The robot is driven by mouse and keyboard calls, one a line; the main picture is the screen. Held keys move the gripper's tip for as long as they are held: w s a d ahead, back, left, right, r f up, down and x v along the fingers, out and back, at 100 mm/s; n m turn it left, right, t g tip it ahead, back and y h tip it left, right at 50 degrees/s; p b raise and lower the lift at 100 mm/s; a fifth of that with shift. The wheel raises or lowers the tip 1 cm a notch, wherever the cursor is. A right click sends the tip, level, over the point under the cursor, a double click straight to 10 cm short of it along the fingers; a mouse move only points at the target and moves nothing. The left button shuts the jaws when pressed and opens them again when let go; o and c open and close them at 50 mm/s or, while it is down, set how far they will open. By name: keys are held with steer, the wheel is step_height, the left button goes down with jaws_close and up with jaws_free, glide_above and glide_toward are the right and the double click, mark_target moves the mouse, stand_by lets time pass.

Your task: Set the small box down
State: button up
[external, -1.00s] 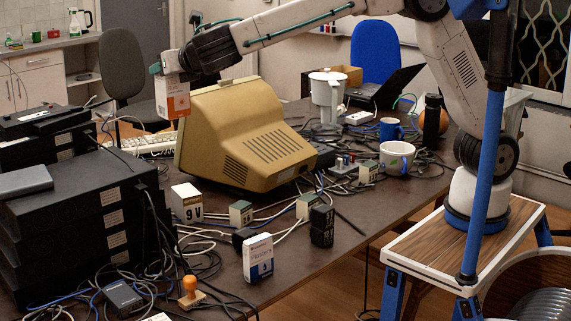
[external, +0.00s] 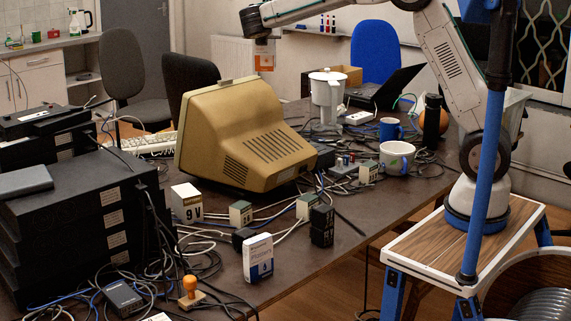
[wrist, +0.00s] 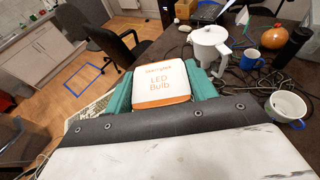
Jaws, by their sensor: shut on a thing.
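The underside of the box is hidden in the wrist view.
The table (external: 330,245) is crowded with the beige monitor (external: 245,140), a white jug (external: 326,95), mugs, cables and small boxes. A blue outlined square (wrist: 88,76) marks open floor in the wrist view. Chairs stand nearby, including a dark one (wrist: 118,45).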

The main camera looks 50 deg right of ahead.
steer(key=s+d+m+g+h, duration=0.1)
steer(key=s+d+m+g, duration=0.25)
steer(key=d, duration=1.05)
steer(key=s+d+m+g+h, duration=0.1)
steer(key=s+d+m+g, duration=0.3)
steer(key=d, duration=1)
steer(key=s+d+g+h, duration=0.15)
steer(key=s+d, duration=0.35)
steer(key=d, duration=0.9)
step_height(320, 180, down, 36)
steer(key=shift+w, duration=0.25)
steer(key=shift+a+f, duration=0.1)
steer(key=o, duration=1.2)
steer(key=shift+o, duration=0.2)
